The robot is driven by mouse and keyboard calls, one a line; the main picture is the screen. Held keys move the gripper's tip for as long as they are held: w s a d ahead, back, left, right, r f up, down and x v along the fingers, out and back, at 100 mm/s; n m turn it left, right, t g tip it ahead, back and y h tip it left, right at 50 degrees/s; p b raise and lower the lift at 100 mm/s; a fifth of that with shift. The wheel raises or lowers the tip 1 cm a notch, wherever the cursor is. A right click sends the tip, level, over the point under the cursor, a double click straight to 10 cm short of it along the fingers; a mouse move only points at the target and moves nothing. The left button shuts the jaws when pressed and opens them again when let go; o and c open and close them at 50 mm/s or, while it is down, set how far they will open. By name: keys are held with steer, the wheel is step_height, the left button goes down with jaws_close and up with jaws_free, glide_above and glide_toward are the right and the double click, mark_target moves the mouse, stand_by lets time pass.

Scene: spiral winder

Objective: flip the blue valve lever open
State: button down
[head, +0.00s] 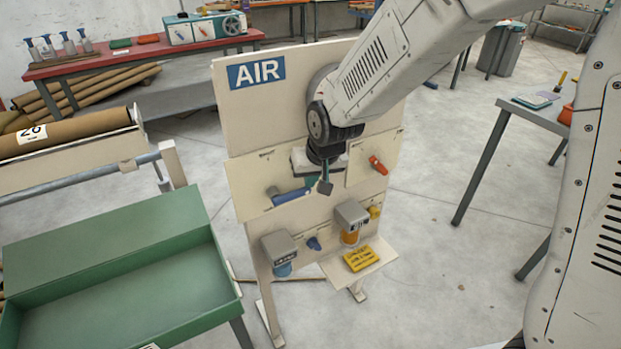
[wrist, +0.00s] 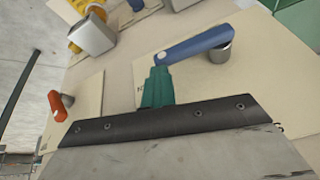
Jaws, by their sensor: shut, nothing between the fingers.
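The blue valve lever (head: 293,196) is on the AIR board, left of centre, lying nearly horizontal from its round grey hub at the left. In the wrist view the blue lever (wrist: 196,43) runs from the hub (wrist: 221,52) at the right to its free end at the left, slightly tilted. My gripper (head: 312,180) is shut and empty in front of the board, by the lever's free end. In the wrist view the teal tips of my gripper (wrist: 157,74) appear beside that free end; whether they touch it I cannot tell.
An orange-red lever (head: 378,165) is on the right panel. Below are two grey boxes (head: 279,246) (head: 351,214), a small blue handle (head: 314,243), a yellow handle (head: 375,212) and a shelf with a yellow sign (head: 361,258). A green bin (head: 110,262) stands at the left.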

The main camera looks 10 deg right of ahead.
steer(key=shift+s+d+f, duration=0.2)
steer(key=shift+d+f, duration=0.1)
steer(key=shift+f, duration=0.2)
steer(key=d+r, duration=0.8)
steer(key=r, duration=0.1)
steer(key=shift+d+r, duration=0.15)
steer(key=shift+r, duration=0.15)
steer(key=s+d+r+g, duration=0.1)
steer(key=s+d+r, duration=0.1)
steer(key=s, duration=0.7)
steer(key=s+d+r+m+g+h, duration=0.1)
steer(key=s+d, duration=0.4)
steer(key=s, duration=0.5)
steer(key=s+d+r+m, duration=0.1)
steer(key=s+d+r, duration=0.3)
steer(key=s, duration=0.5)
steer(key=shift+s+g+h, duration=0.3)
steer(key=shift+g+h, duration=0.1)
